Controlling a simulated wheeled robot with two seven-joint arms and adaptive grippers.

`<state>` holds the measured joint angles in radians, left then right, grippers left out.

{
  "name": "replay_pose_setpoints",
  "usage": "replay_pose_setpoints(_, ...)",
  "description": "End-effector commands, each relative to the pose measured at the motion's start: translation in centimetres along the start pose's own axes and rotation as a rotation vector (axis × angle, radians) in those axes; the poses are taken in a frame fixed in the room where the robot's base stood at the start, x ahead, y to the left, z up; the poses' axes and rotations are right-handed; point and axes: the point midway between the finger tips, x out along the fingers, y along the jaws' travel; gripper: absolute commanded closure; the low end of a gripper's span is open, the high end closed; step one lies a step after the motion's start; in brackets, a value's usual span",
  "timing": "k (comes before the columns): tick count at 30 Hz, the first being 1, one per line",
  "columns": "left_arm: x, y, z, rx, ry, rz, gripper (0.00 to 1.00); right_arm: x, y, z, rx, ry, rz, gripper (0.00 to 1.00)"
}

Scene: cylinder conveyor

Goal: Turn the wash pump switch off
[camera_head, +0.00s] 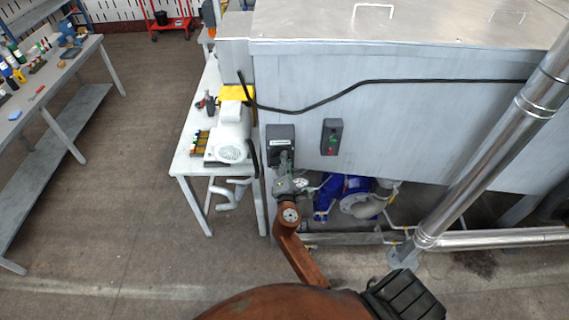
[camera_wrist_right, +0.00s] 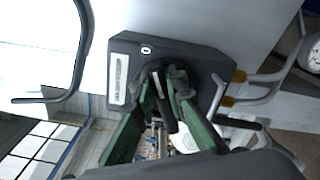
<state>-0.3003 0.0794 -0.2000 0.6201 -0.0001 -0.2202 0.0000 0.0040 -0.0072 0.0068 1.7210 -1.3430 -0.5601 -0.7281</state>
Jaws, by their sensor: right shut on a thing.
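The wash pump switch (camera_head: 279,133) is a dark grey box on the front of the grey metal tank, left of its middle. In the right wrist view the switch box (camera_wrist_right: 190,53) fills the upper middle, with a white label on its left and a black rotary handle (camera_wrist_right: 166,103) at its lower part. My right gripper (camera_head: 284,160) is at the lower part of the box. In the wrist view its green-sided fingers (camera_wrist_right: 164,85) are closed around the handle. The fingers partly hide the handle, so its exact setting is unclear. My left gripper is not in view.
A small control box (camera_head: 331,137) with buttons is right of the switch. A blue pump (camera_head: 342,190) sits below the tank. A table (camera_head: 190,161) with a white motor (camera_head: 232,134) stands close on the left. A shiny pipe (camera_head: 490,150) slants down at right.

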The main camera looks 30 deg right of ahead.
Motion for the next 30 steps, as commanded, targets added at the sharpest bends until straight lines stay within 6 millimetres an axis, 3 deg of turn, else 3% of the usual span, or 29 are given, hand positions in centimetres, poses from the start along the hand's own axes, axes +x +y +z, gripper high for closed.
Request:
replay_pose_setpoints(3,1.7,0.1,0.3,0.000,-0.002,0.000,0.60,0.0,-0.6,-0.3,0.110,0.000,0.000,1.00)
replay_pose_setpoints(12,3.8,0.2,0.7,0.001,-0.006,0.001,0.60,0.0,-1.1,-0.3,0.328,0.000,-0.002,1.00)
replay_pose_setpoints(30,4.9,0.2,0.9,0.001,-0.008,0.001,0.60,0.0,-1.1,-0.3,0.470,0.000,-0.002,1.00)
